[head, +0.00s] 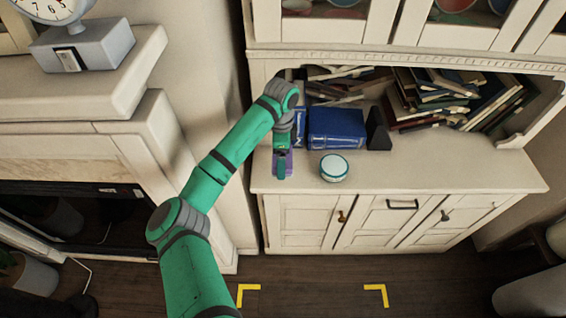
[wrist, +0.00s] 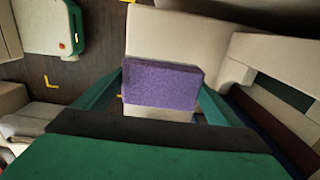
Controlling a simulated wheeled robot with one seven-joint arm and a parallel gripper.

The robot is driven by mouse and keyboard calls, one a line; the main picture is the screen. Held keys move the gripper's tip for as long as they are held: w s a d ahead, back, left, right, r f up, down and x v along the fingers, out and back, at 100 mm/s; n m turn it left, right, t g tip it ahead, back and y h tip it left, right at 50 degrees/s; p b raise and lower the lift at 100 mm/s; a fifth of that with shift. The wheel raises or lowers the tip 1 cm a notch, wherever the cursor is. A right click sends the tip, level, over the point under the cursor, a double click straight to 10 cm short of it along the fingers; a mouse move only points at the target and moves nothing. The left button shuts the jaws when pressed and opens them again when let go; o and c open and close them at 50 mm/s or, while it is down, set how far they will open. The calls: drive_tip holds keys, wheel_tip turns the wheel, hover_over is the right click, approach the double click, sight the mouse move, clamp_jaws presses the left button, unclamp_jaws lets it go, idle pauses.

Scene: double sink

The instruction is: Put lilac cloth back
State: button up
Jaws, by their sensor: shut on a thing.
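The lilac cloth is a folded-looking purple block (wrist: 162,84) between my fingers in the wrist view. In the head view only a little of the lilac cloth (head: 290,161) shows around my gripper (head: 282,168). My gripper is shut on the cloth, with a finger on each side of it. It is at the left front end of the cream cabinet top (head: 440,176). I cannot tell whether the cloth touches the top. My fingers and wrist hide part of it in the head view.
A round white-and-teal tin (head: 334,168) stands just right of my gripper. Blue books (head: 337,128) and a dark wedge-shaped thing (head: 378,129) stand behind it. Leaning books (head: 430,95) fill the back right. The front right of the top is clear. A fireplace mantel (head: 110,75) is at left.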

drive_tip(key=shift+w+d+f, duration=0.5)
drive_tip(key=shift+d+f, duration=0.3)
drive_tip(key=shift+w+f, duration=0.15)
drive_tip(key=shift+f, duration=0.15)
drive_tip(key=shift+a+f, duration=0.1)
drive_tip(key=shift+f, duration=1.25)
drive_tip(key=o, duration=0.9)
wheel_tip(320, 180, up, 12)
drive_tip(key=shift+a+f, duration=0.1)
drive_tip(key=shift+f, duration=0.1)
drive_tip(key=shift+d+r, duration=0.25)
